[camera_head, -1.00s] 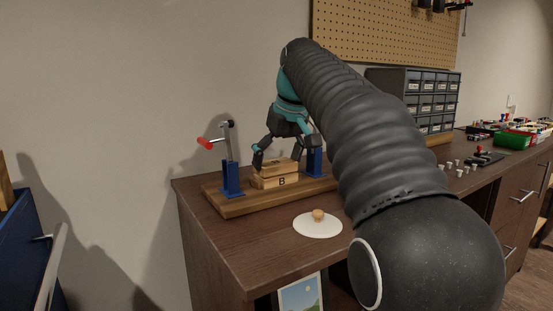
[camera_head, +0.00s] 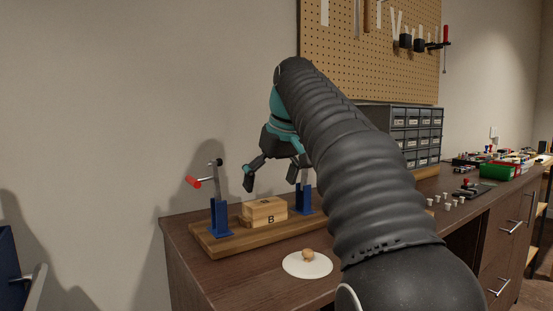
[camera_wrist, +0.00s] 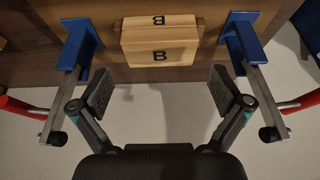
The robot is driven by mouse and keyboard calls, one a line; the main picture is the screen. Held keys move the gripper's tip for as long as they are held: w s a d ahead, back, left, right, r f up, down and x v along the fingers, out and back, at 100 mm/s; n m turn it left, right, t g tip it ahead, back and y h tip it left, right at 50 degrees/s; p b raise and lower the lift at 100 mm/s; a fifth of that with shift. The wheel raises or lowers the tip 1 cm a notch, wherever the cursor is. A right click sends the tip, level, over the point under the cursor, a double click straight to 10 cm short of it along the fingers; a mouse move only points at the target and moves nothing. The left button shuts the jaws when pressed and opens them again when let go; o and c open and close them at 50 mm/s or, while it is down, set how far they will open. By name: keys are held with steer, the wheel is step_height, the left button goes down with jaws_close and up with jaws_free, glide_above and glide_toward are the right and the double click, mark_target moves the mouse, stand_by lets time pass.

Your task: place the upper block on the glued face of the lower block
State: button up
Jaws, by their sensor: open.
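Pale wooden block B (camera_head: 268,216) sits between two blue clamp posts on a wooden base board. It carries a B on its front and a mark on top. A bit of wood shows at its left end, perhaps the lower block; the joint and any glue are hidden. In the wrist view, block B (camera_wrist: 159,55) lies beyond the fingertips, with two B marks showing. My gripper (camera_head: 272,180) is open and empty above the block, apart from it. Its two spread fingers also show in the wrist view (camera_wrist: 163,92).
Blue clamp posts (camera_head: 221,217) (camera_head: 305,197) flank the block on the base board (camera_head: 250,243); the left one has a red-handled lever (camera_head: 194,182). A white disc with a wooden knob (camera_head: 307,266) lies in front. Drawer cabinet (camera_head: 412,130) stands behind right.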

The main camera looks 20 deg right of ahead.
steer(key=a+v, duration=0.1)
steer(key=v, duration=0.6)
steer(key=shift+d+r, duration=0.25)
steer(key=shift+d, duration=0.3)
steer(key=shift+s, duration=0.1)
